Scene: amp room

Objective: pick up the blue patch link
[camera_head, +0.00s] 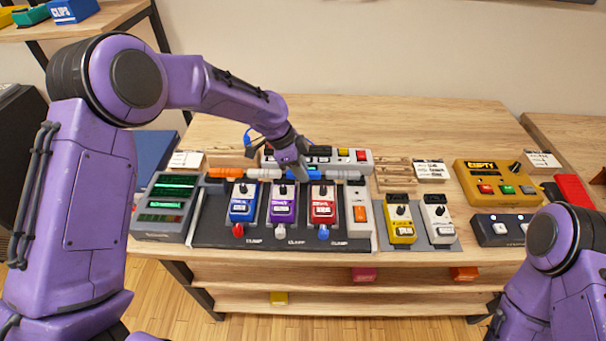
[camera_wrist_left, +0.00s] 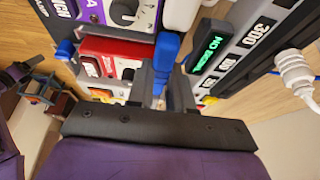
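The blue patch link (camera_head: 308,175) sits in the row of links behind the pedals, beside a white link. It also shows in the left wrist view (camera_wrist_left: 166,50), at the fingertips. My left gripper (camera_head: 299,170) points down at this link, and its fingers (camera_wrist_left: 164,85) are apart, one on each side of the link's line. I see no clear lift of the link, and contact is hard to judge. My right arm shows at the right edge, but its gripper is out of view.
Blue, purple and red pedals (camera_head: 323,205) stand on the dark board (camera_head: 215,230) in front of the links. A grey unit with a green display (camera_head: 350,167) stands close behind. An orange link (camera_head: 226,172) lies left. Yellow and white pedals (camera_head: 401,230) stand right.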

